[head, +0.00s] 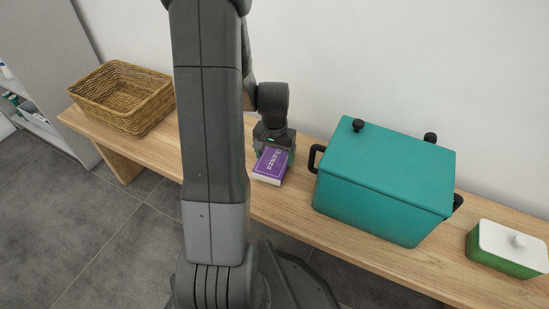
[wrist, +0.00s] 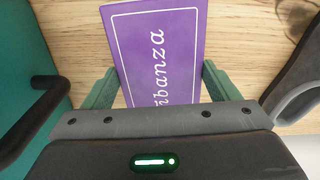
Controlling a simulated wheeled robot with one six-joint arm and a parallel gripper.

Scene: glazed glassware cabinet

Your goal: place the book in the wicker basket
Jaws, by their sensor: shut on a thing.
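The purple book (head: 270,163) with white lettering is at the middle of the wooden bench, cover facing up; whether it rests on the wood or is just above it I cannot tell. My gripper (head: 274,146) is shut on the book. In the wrist view, the book (wrist: 155,50) sits between the two green fingers of my gripper (wrist: 158,88), and its near end is hidden by the gripper body. The wicker basket (head: 103,106) stands at the left end of the bench, open at the top, and looks empty.
A teal lidded box (head: 375,190) with black handles stands just right of the book. A grey shelf unit (head: 45,60) stands at left.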

